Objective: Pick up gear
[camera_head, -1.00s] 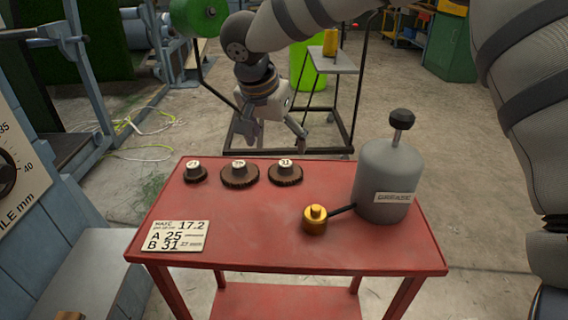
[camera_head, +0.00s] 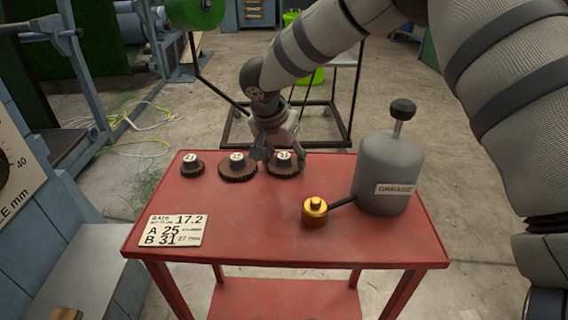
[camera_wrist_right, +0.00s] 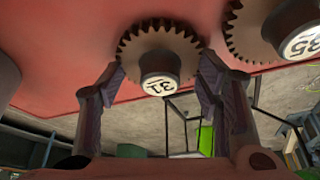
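Three brown toothed gears with numbered grey hubs stand in a row at the back of the red table (camera_head: 270,235). The right-hand gear (camera_head: 284,171) is marked 31 in the right wrist view (camera_wrist_right: 160,46). The middle gear (camera_head: 237,173) reads 35 in the right wrist view (camera_wrist_right: 262,30). The left gear (camera_head: 192,169) is smaller. My right gripper (camera_head: 278,151) is at the 31 gear, behind its hub in the head view. In the right wrist view its open fingers (camera_wrist_right: 162,80) lie either side of the hub with gaps. My left gripper is out of view.
A grey canister (camera_head: 384,165) with a brass-coloured nozzle end (camera_head: 315,212) stands on the table's right side. A card (camera_head: 176,230) showing A 25 and B 31 lies at the front left. The table's middle is clear.

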